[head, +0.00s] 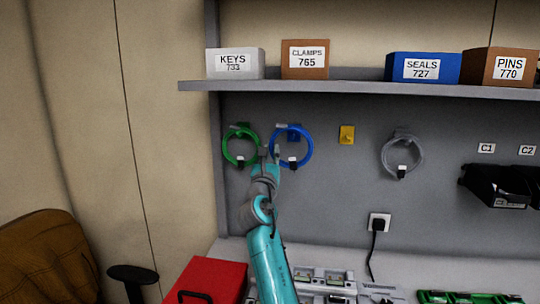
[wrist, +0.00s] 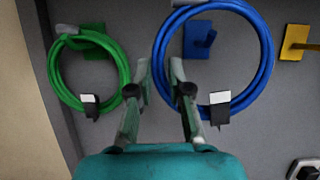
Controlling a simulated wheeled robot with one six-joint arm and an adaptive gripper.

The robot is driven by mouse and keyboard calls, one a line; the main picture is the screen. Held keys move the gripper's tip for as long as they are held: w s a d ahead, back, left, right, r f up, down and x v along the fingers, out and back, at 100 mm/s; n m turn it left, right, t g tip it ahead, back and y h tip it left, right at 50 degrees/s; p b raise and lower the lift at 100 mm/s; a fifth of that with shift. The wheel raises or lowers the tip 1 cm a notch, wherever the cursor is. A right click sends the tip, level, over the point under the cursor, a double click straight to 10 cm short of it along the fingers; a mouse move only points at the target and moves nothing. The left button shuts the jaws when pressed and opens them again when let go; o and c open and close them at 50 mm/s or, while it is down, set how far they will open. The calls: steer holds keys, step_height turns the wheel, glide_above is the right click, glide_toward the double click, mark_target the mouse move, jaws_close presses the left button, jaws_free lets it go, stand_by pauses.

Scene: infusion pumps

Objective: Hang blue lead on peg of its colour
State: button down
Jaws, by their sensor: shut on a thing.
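The blue lead (head: 311,147) is a coiled ring with a black-and-white tag at its bottom, in front of the grey back panel. My gripper (head: 270,151) is shut on the left side of this ring. In the wrist view the blue lead (wrist: 268,50) passes between my two fingertips (wrist: 160,72). The blue peg (wrist: 201,38) appears inside the ring, below its top strand; it also shows in the head view (head: 294,131). I cannot tell whether the ring is around the peg or in front of it.
A green lead (head: 226,152) hangs on a green peg (wrist: 92,40) close to the left. A yellow peg (head: 347,134) is bare to the right. A grey lead (head: 384,155) hangs farther right. A shelf (head: 350,88) with labelled boxes runs above.

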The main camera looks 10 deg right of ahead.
steer(key=shift+w+d+f, duration=0.25)
steer(key=shift+w+f, duration=0.05)
steer(key=shift+w, duration=0.5)
steer(key=shift+w+d+f, duration=0.3)
steer(key=shift+w+f, duration=0.05)
steer(key=shift+w, duration=0.5)
steer(key=shift+w+d+f, duration=0.25)
steer(key=shift+w+f, duration=0.05)
steer(key=shift+w, duration=0.5)
steer(key=c, duration=1)
jaws_free()
steer(key=shift+f, duration=0.1)
steer(key=v, duration=1.2)
steer(key=shift+d, duration=0.1)
